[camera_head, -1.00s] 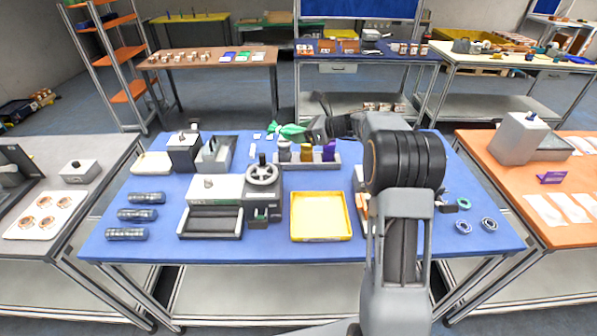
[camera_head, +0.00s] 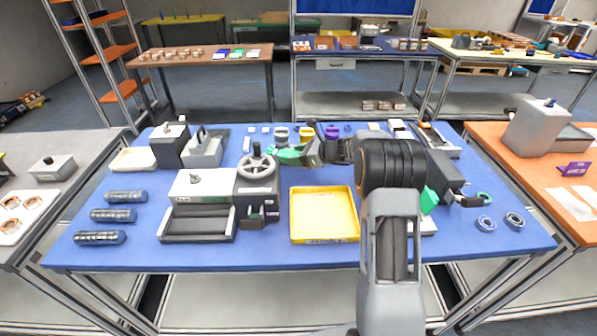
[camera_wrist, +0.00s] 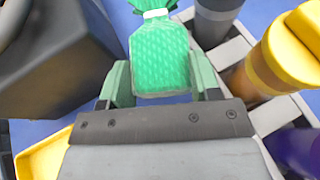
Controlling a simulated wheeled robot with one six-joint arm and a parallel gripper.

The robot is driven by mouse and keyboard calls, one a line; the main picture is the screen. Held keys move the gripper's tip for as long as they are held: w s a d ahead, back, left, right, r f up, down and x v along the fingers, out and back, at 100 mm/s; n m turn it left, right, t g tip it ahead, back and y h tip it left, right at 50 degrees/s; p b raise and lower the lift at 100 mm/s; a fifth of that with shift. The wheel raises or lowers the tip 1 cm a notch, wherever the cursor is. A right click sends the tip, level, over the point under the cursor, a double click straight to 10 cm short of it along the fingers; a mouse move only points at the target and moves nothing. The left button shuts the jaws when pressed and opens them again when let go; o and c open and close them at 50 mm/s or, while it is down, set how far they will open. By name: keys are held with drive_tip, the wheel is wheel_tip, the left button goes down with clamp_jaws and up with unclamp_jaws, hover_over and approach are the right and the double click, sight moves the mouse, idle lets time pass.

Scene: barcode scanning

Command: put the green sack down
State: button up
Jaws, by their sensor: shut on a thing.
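My gripper (camera_wrist: 162,82) is shut on the green sack (camera_wrist: 158,55), with one finger on each side of its lower part. The sack is a green patterned bag with a white tie at its neck. In the head view the sack (camera_head: 288,153) shows to the left of my gripper (camera_head: 303,152), over the back middle of the blue table (camera_head: 270,250). I cannot tell whether it touches the table. Another green thing (camera_head: 429,200) shows partly behind my arm, to the right.
A rack (camera_wrist: 265,113) with grey, yellow and purple containers is close on the sack's right. A dark machine with a handwheel (camera_head: 257,168) stands left of it. A yellow tray (camera_head: 325,238) lies in front. Bare blue table shows around the tray.

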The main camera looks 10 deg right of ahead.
sight(298, 175)
drive_tip(key=shift+f, duration=2.85)
drive_tip(key=shift+f, duration=0.25)
drive_tip(key=o, duration=1.1)
drive_tip(key=shift+r, duration=0.1)
